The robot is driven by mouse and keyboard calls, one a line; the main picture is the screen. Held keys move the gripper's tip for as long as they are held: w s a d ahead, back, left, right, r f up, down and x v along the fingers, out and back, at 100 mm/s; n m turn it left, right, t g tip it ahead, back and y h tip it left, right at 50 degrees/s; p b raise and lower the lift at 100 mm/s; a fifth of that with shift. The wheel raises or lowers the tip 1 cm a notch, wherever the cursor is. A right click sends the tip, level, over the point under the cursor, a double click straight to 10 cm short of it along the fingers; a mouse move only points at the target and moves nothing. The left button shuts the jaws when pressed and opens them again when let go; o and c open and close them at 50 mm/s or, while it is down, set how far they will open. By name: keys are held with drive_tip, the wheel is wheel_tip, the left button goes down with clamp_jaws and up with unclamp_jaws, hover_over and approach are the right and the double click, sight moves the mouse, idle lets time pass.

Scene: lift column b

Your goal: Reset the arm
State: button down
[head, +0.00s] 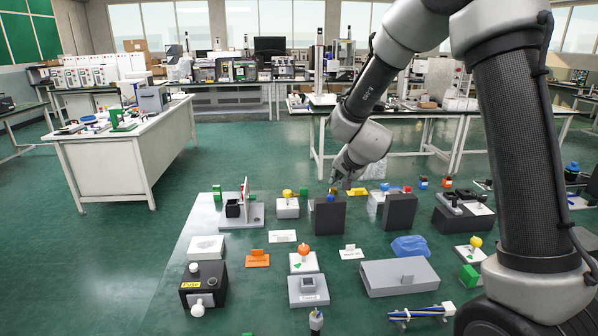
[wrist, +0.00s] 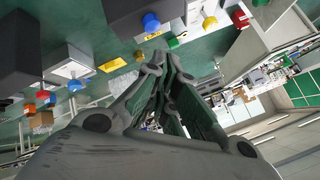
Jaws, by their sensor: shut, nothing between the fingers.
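Whether the fingertips touch anything cannot be told from the head view.
Near my gripper stand a white box with a yellow knob (head: 288,208) and another dark block (head: 399,212). Green floor (head: 250,150) lies open beyond.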

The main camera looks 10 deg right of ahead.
drive_tip(key=s+d+r+n+g+y, duration=0.1)
drive_tip(key=s+d+r+n, duration=0.15)
drive_tip(key=s+r, duration=0.45)
drive_tip(key=s+d+r+n+g, duration=0.15)
drive_tip(key=s+d+r, duration=0.3)
drive_tip(key=s, duration=0.45)
drive_tip(key=s+d+r+n+g+h, duration=0.1)
drive_tip(key=s+d, duration=0.3)
drive_tip(key=s, duration=0.7)
drive_tip(key=s+d+r+n+g+h, duration=0.1)
drive_tip(key=s+d, duration=0.3)
drive_tip(key=s, duration=0.7)
drive_tip(key=shift+s+d+r+n+h, duration=0.3)
drive_tip(key=shift+d+n, duration=0.1)
drive_tip(key=shift+n, duration=0.1)
